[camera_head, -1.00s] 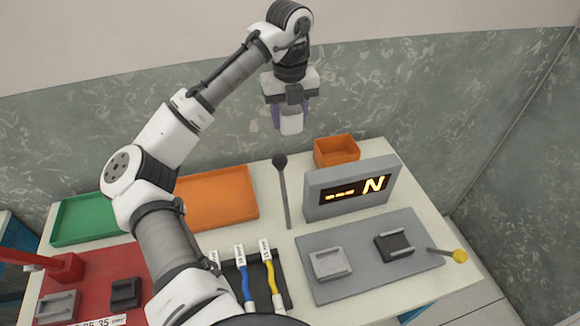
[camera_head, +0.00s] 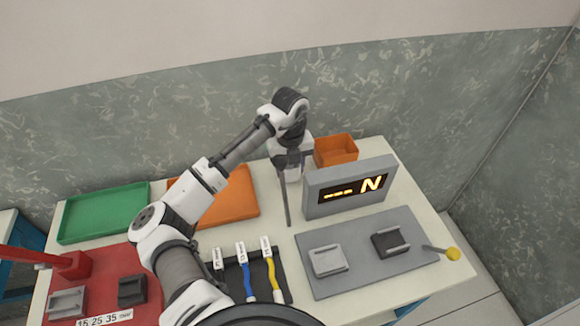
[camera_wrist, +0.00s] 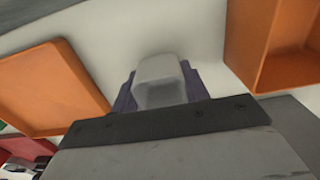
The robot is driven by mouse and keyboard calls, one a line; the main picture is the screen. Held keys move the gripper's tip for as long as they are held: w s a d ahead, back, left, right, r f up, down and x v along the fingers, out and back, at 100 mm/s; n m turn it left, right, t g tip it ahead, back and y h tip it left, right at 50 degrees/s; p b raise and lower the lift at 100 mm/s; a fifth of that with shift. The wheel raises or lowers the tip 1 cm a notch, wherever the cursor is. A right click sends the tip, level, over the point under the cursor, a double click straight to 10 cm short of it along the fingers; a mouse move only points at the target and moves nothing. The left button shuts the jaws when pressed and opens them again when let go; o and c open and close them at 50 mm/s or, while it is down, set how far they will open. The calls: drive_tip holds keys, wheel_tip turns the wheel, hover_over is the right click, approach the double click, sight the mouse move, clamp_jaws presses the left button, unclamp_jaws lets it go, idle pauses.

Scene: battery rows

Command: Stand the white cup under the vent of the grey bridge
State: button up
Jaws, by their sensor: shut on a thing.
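I make out no cup that is plainly white and no grey bridge with a vent.
Orange trays stand left (camera_head: 228,200) and right (camera_head: 337,150) of my gripper. A green tray (camera_head: 103,213) lies far left. A grey plate (camera_head: 370,265) with two holders, a red board (camera_head: 95,285) and a dark rack with coloured cables (camera_head: 256,280) fill the front.

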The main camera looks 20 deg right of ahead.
drive_tip(key=shift+f, duration=0.55)
drive_tip(key=shift+f, duration=0.15)
drive_tip(key=o, duration=1)
drive_tip(key=shift+c, duration=0.2)
